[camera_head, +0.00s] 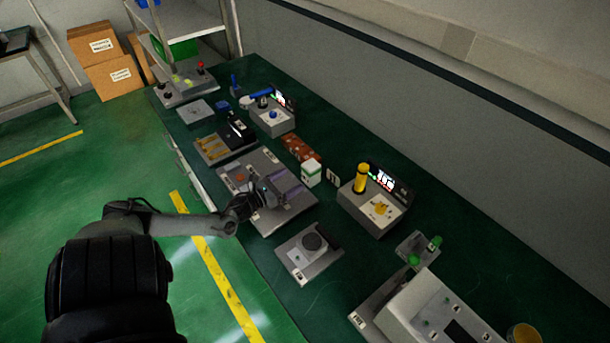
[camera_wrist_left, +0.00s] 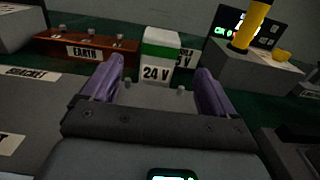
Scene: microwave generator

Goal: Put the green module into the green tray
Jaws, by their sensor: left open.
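A white block with a green band, labelled 24 V, is the only green-marked module I make out (camera_head: 311,174). It stands upright on the dark green bench and also shows in the left wrist view (camera_wrist_left: 161,58). My left gripper (camera_head: 287,188) is open and low over a grey plate. In the left wrist view its two purple fingers (camera_wrist_left: 160,80) point toward the block, which stands beyond them, framed between the tips. Nothing is between the fingers. A green bin (camera_head: 183,48), perhaps the green tray, sits on the shelf at the far end. My right gripper is not in view.
A brown EARTH terminal strip (camera_wrist_left: 85,50) stands left of the block. A grey box with a yellow handle (camera_head: 361,180) is to its right. A grey unit with a round black part (camera_head: 313,242) lies nearer. Boxes (camera_head: 110,70) stand on the floor.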

